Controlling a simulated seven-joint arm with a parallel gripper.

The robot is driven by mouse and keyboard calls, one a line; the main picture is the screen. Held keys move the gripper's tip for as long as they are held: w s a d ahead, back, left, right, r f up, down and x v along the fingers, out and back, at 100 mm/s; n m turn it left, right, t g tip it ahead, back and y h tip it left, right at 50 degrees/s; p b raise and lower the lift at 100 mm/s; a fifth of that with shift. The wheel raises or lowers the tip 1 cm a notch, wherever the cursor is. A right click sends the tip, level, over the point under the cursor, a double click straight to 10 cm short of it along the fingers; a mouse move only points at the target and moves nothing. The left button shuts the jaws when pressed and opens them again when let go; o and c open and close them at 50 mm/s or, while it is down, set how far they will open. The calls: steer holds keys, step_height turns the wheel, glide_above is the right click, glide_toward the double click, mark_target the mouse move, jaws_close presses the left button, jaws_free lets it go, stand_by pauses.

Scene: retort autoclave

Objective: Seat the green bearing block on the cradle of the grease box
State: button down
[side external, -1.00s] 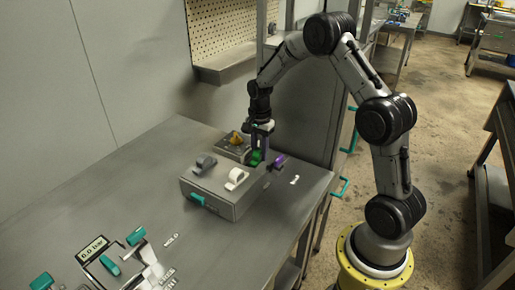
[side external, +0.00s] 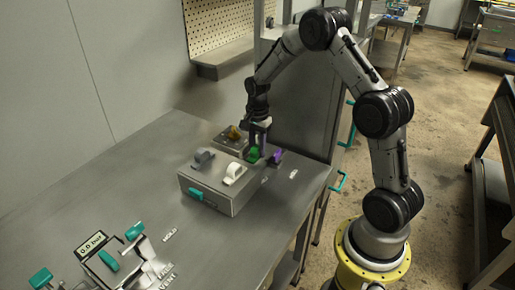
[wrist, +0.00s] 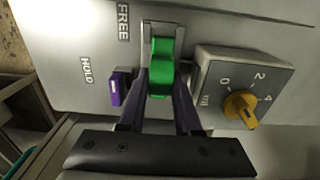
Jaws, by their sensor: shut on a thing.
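The green bearing block (side external: 253,154) is just behind the large grey box (side external: 207,190) in the side view. My gripper (side external: 258,148) points down at it. In the wrist view the green block (wrist: 161,70) sits between my two dark fingers (wrist: 163,98), which are shut on it. Its far end lies against a pale grey bracket with a dark recess (wrist: 160,30), perhaps the cradle. The block's underside is hidden, so I cannot tell whether it touches or rests in it. I cannot tell which box is the grease box.
A small box with a yellow dial (wrist: 240,106) stands close right of my fingers in the wrist view. A purple lever (wrist: 119,87) is close on the left, near the HOLD label. The large box bears grey and white handles.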

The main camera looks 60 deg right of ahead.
steer(key=shift+f, duration=1.4)
stand_by(2.5)
steer(key=shift+c, duration=0.6)
jaws_free()
steer(key=shift+r, duration=3.5)
steer(key=shift+a, duration=0.1)
